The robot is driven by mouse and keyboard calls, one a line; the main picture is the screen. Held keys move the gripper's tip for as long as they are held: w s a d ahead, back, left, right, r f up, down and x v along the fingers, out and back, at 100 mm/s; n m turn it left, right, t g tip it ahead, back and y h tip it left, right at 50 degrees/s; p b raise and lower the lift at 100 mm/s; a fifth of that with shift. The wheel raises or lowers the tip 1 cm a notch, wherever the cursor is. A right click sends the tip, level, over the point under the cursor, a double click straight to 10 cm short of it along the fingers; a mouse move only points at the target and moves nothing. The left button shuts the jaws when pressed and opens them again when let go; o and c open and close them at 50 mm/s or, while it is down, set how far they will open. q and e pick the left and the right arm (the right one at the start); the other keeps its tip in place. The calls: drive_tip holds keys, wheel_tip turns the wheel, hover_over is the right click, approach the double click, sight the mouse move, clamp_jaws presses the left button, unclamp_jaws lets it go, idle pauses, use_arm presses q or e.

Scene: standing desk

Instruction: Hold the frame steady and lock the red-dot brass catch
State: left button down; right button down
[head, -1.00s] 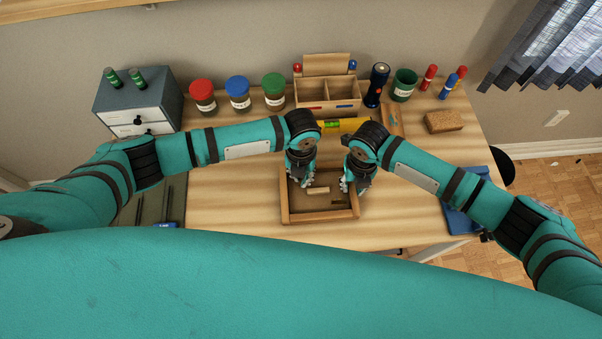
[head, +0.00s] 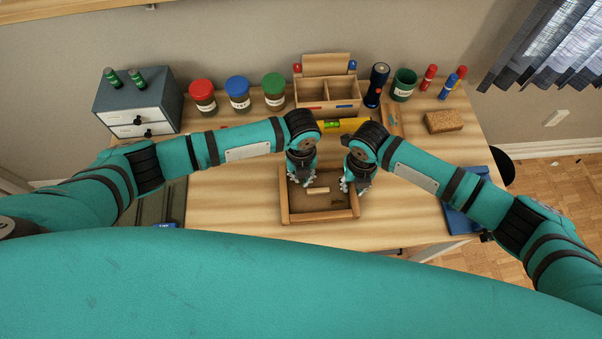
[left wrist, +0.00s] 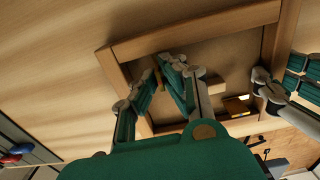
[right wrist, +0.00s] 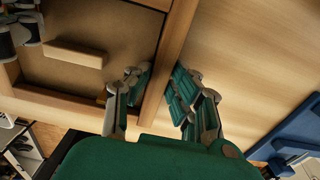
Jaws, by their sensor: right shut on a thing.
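The wooden frame (head: 322,218) lies flat on the desk, with a brown backing and a pale wooden bar (head: 318,190) inside it. My right gripper (head: 347,187) is shut on the frame's right rail (right wrist: 168,75), with one finger on each side of it. My left gripper (head: 301,182) is at the left rail; its fingers are spread in the left wrist view (left wrist: 160,85). A small brass-coloured piece (left wrist: 158,79) shows between them. Another brass-coloured piece (left wrist: 238,106) lies near the right rail. I cannot make out a red dot; the fingers hide part of the left rail.
Behind the frame stand a yellow level (head: 345,125), a divided wooden box (head: 327,108), lidded jars (head: 238,92), a flashlight (head: 376,86) and a green cup (head: 404,85). A grey drawer unit (head: 138,103) is at left. A cork block (head: 444,122) and blue item (head: 462,215) are right.

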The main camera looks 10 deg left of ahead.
use_arm(q)
drive_tip(key=c, duration=1.8)
unclamp_jaws()
drive_tip(key=shift+o, duration=0.2)
wheel_tip(320, 180, up, 12)
use_arm(e)
drive_tip(key=c, duration=1.1)
unclamp_jaws()
